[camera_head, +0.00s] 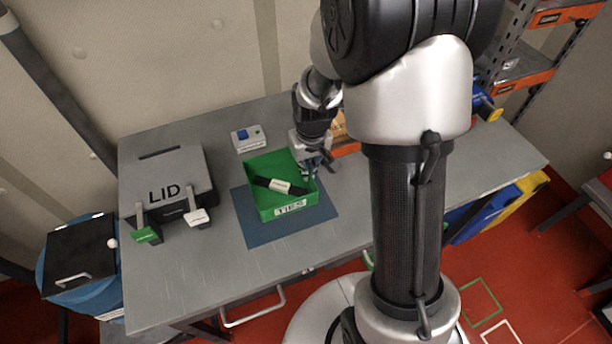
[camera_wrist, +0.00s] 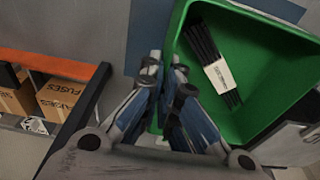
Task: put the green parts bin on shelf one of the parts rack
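The green parts bin (camera_head: 265,205) is an open box with a "TIES" label on its front. It sits on a blue mat on the grey table and holds a bundle of black ties with a white band. The bin also shows in the wrist view (camera_wrist: 262,112). My gripper (camera_head: 316,172) is at the bin's right wall. In the wrist view its two fingers (camera_wrist: 165,75) are close together, one on each side of that wall, and look closed on it. A rack with orange shelf edges (camera_head: 552,16) stands at the upper right, partly hidden by my arm.
A grey case marked "LID" (camera_head: 167,185) stands on the table's left. Cardboard boxes marked "FUSES" (camera_wrist: 60,97) sit by an orange edge (camera_wrist: 45,62).

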